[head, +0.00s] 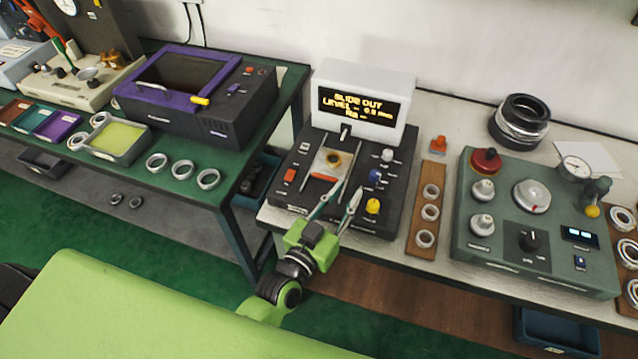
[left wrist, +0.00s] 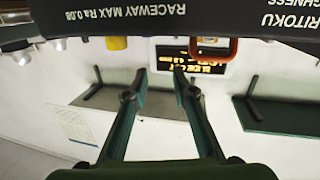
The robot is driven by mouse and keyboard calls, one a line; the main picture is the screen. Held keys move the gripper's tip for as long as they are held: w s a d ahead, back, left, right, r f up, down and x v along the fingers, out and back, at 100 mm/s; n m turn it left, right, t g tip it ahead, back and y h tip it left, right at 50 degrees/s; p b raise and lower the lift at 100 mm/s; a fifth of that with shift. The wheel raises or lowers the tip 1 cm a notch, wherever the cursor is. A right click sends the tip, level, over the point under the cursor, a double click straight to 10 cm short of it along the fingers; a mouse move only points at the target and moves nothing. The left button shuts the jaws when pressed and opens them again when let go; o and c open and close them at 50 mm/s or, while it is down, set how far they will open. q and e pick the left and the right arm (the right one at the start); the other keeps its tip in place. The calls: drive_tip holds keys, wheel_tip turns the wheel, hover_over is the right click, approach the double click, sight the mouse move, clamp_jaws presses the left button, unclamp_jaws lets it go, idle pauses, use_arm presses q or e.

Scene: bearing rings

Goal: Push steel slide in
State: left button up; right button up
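The steel slide (head: 330,157) is a pale plate with a brownish round spot, set in the top of a black tester (head: 382,218) whose display reads "SLIDE OUT". A red bar handle (head: 323,177) lies at its front side; a red loop (left wrist: 213,60) shows near the top of the left wrist view. My left gripper (head: 348,189) is over the tester's front part, just right of the red handle, with its fingers apart and nothing between them. The open fingers also show in the left wrist view (left wrist: 160,72). Contact with the tester cannot be told. My right gripper is out of view.
The tester carries a red button (head: 290,176), blue knob (head: 375,175) and yellow knob (head: 373,206). A wooden strip with rings (head: 418,247) and a green instrument box (head: 540,265) stand to the right. A purple-framed machine (head: 190,92) is on the left bench.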

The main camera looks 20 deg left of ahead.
use_arm(q)
drive_tip(key=w+d+r+m+g+h+b, duration=0.1)
drive_tip(key=w+d+r+m+g+h, duration=0.15)
drive_tip(key=d, duration=0.25)
drive_tip(key=w+d+r+m+g+h, duration=0.2)
drive_tip(key=w+d+m+h, duration=0.15)
drive_tip(key=d, duration=0.25)
wheel_tip(320, 180, up, 10)
drive_tip(key=m+g+y+b, duration=0.4)
drive_tip(key=m+g+y, duration=0.6)
drive_tip(key=g, duration=0.1)
hover_over(324, 176)
drive_tip(key=s, duration=0.3)
drive_tip(key=w+f, duration=0.1)
drive_tip(key=f, duration=0.3)
drive_tip(key=f+p, duration=0.1)
drive_tip(key=f, duration=0.4)
drive_tip(key=w+f, duration=0.1)
drive_tip(key=f, duration=0.4)
drive_tip(key=shift+w+p, duration=0.3)
drive_tip(key=shift+w, duration=0.05)
drive_tip(key=shift+r, duration=0.1)
clamp_jaws()
